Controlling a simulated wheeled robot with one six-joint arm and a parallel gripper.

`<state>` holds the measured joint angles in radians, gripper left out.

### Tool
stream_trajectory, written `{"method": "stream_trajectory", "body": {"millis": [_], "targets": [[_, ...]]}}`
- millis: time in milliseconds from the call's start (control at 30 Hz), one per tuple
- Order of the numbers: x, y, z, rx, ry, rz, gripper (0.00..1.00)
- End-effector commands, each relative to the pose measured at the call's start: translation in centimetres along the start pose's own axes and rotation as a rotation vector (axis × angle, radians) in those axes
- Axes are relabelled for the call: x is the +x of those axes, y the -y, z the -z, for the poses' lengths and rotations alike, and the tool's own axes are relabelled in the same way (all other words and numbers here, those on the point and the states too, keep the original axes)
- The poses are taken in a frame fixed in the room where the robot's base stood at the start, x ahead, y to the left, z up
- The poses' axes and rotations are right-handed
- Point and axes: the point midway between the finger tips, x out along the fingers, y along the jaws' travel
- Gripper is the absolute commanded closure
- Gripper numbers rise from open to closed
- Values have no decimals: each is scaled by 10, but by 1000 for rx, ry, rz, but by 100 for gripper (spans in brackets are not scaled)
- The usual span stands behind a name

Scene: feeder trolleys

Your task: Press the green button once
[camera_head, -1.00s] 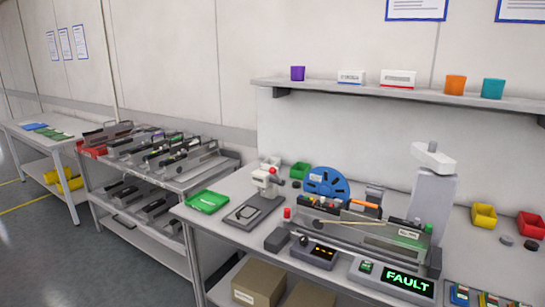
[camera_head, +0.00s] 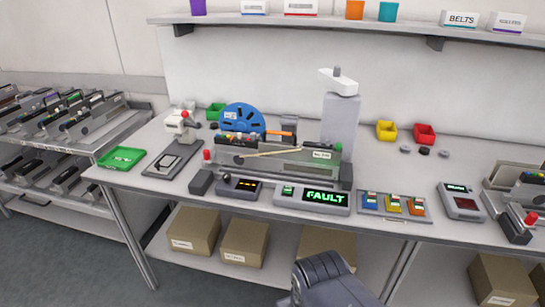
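A small green button (camera_head: 288,190) sits at the left end of a grey panel (camera_head: 311,200) on the workbench, beside a display that reads FAULT in green letters. Nothing covers the button. A dark grey part of my own arm shows at the bottom edge, in front of the bench and below the panel. No gripper fingers can be made out in this view, so my gripper's place relative to the button cannot be told.
A box with lit amber marks (camera_head: 240,187) stands left of the panel. Behind it is a long feeder (camera_head: 270,160) with a red knob at its left. A tray of coloured pieces (camera_head: 394,205) lies to the right. A shelf (camera_head: 290,20) hangs above. Cardboard boxes (camera_head: 245,241) stand below.

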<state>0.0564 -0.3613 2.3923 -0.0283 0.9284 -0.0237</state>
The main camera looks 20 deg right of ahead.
Motion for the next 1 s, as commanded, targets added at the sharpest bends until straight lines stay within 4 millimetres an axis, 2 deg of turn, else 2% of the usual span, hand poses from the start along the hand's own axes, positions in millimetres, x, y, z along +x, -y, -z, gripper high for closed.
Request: {"method": "stream_trajectory", "body": {"millis": [67, 500, 1000], "targets": [[0, 0, 0, 0, 0, 0, 64], [0, 0, 0, 0, 0, 0, 100], [0, 0, 0, 0, 0, 0, 100]]}}
